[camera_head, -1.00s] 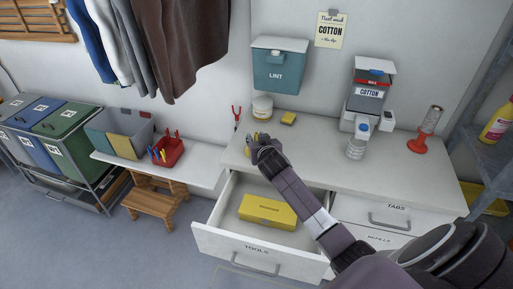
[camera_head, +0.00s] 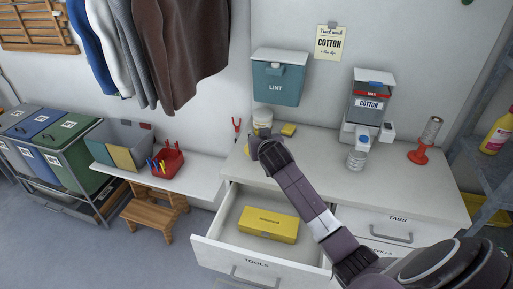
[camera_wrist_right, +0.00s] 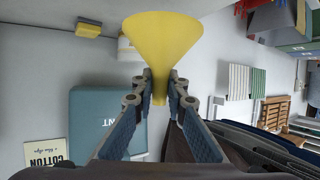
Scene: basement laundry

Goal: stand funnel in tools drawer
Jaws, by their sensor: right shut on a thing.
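My right gripper (camera_head: 263,139) reaches over the back left of the counter, in front of a white jar. In the right wrist view the gripper (camera_wrist_right: 161,85) is shut on the narrow stem of a yellow funnel (camera_wrist_right: 162,42). The funnel's wide cone points to the top of that picture. In the head view the funnel is mostly hidden by the gripper. The tools drawer (camera_head: 222,243), labelled TOOLS, stands pulled open below the counter. A yellow box (camera_head: 268,224) lies inside it. My left gripper is not in view.
The drawer floor has bare room around the box. The LINT bin (camera_head: 279,80) hangs on the wall. A red caddy (camera_head: 168,162) sits left on the bench.

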